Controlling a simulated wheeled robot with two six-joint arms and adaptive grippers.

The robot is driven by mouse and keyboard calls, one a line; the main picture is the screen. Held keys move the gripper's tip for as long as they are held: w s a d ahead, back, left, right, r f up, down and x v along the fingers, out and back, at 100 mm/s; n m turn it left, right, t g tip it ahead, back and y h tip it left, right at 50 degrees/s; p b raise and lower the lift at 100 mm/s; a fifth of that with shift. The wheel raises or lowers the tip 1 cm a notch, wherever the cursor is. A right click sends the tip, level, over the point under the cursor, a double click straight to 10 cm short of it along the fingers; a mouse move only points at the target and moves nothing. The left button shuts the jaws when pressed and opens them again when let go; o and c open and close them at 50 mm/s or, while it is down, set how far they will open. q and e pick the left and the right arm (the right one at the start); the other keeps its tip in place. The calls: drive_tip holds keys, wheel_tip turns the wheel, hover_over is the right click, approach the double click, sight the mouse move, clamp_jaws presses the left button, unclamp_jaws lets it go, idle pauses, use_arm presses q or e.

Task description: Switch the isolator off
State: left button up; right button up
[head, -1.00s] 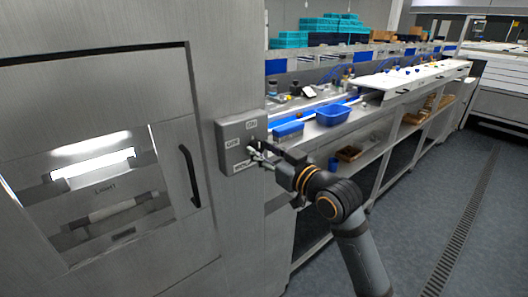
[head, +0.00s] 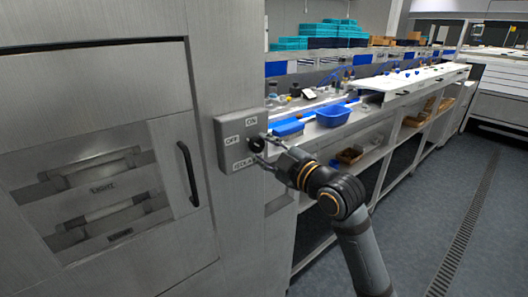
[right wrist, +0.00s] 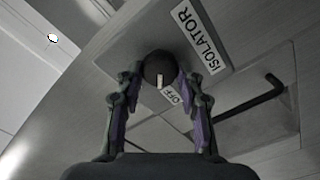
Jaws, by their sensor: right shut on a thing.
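The isolator box (head: 227,158) is a grey switch box on the steel cabinet's front, with ON at the top, OFF at the left and an ISOLATOR label at the bottom. Its dark round knob (head: 257,144) shows beside my right gripper (head: 259,151). In the right wrist view the fingers of my right gripper (right wrist: 158,95) close on both sides of the knob (right wrist: 158,66). The knob's white pointer mark points down, roughly towards the OFF label (right wrist: 173,96). My left gripper is not in view.
A long bench with a blue bin (head: 332,117) runs away to the right. The floor (head: 420,215) at right is clear.

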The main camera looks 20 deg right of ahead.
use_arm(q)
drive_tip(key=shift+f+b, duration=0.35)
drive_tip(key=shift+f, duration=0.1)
use_arm(e)
drive_tip(key=shift+n, duration=1.9)
drive_tip(key=shift+r, duration=0.1)
drive_tip(key=o, duration=0.9)
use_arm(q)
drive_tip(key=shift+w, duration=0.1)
use_arm(e)
drive_tip(key=shift+o, duration=1.3)
drive_tip(key=shift+w, duration=0.2)
